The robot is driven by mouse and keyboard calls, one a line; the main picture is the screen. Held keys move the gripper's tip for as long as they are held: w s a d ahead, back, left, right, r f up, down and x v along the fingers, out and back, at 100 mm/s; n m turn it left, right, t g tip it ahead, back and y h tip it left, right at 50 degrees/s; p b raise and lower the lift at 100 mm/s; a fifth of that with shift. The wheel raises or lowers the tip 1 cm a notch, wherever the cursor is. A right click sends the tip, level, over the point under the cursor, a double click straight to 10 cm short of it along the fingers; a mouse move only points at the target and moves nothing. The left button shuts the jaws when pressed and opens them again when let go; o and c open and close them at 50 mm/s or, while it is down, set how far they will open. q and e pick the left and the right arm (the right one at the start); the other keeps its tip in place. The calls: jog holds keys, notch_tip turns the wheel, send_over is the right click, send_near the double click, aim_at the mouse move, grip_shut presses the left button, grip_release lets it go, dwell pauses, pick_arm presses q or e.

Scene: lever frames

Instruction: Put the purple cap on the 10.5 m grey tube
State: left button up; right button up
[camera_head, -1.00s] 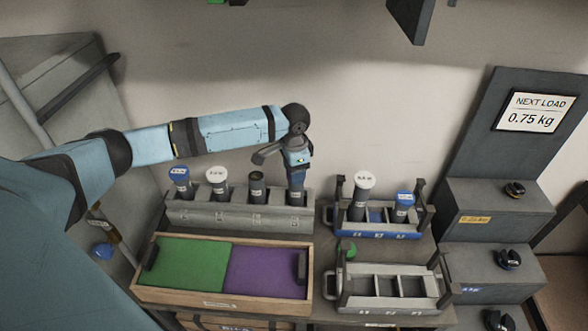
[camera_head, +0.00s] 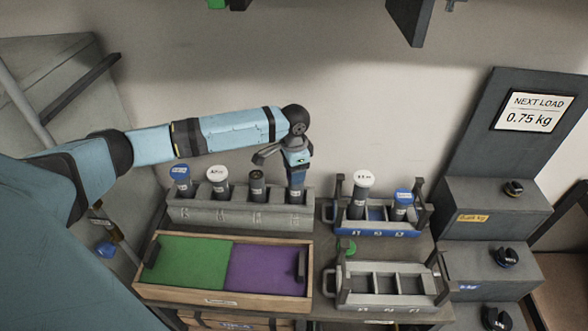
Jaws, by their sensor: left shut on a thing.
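My left gripper (camera_head: 297,168) points down at the top of the rightmost dark tube (camera_head: 296,188) in the grey rack (camera_head: 240,212). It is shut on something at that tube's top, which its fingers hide. No purple cap shows clearly in view. The same rack holds a blue-capped tube (camera_head: 183,186), a white-capped tube (camera_head: 220,188) and a dark-topped tube (camera_head: 257,187), all upright. The tube labels are too small to read, so I cannot tell which is 10.5 m. My right gripper is not in view.
A wooden tray (camera_head: 220,299) with green and purple halves lies in front. At right, a blue rack (camera_head: 385,233) holds white- and blue-capped tubes. Dark steps (camera_head: 495,215) rise far right.

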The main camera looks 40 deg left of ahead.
pick_arm(q)
jog(key=shift+f+p, duration=0.35)
jog(key=shift+p, duration=0.1)
dwell(0.5)
jog(key=o, duration=1)
jog(key=shift+r+b, duration=0.7)
jog(key=shift+r, duration=6.25)
jog(key=shift+f, duration=0.1)
